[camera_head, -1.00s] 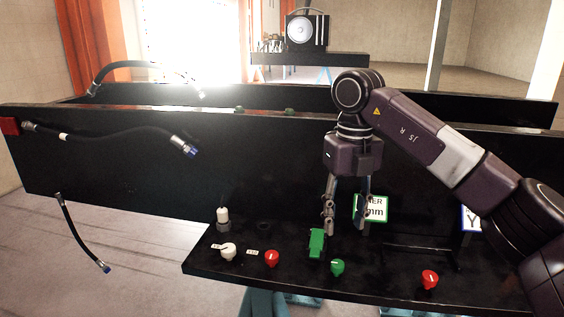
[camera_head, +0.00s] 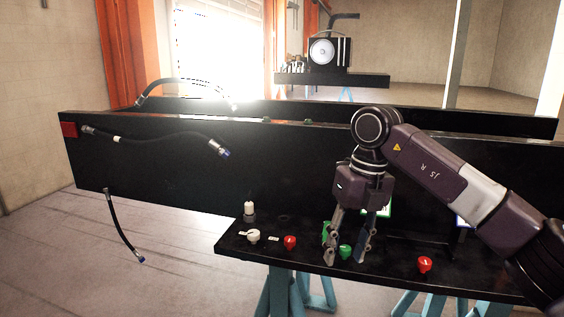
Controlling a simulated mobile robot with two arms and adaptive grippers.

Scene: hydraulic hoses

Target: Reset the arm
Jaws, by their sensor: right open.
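My right arm comes in from the right, and its gripper (camera_head: 346,257) points down in front of the black control panel. Its two fingers are apart and nothing is seen held between them. A green knob (camera_head: 345,252) shows between the fingers. I cannot tell whether a finger touches it. A green switch (camera_head: 325,232) is partly hidden behind the left finger. My left gripper is not in view.
The black panel shelf (camera_head: 235,247) carries a white knob (camera_head: 254,236), a red knob (camera_head: 290,242) and another red knob (camera_head: 425,264). Dark hoses (camera_head: 165,138) hang on the upright black board (camera_head: 290,160). Open floor lies at the left.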

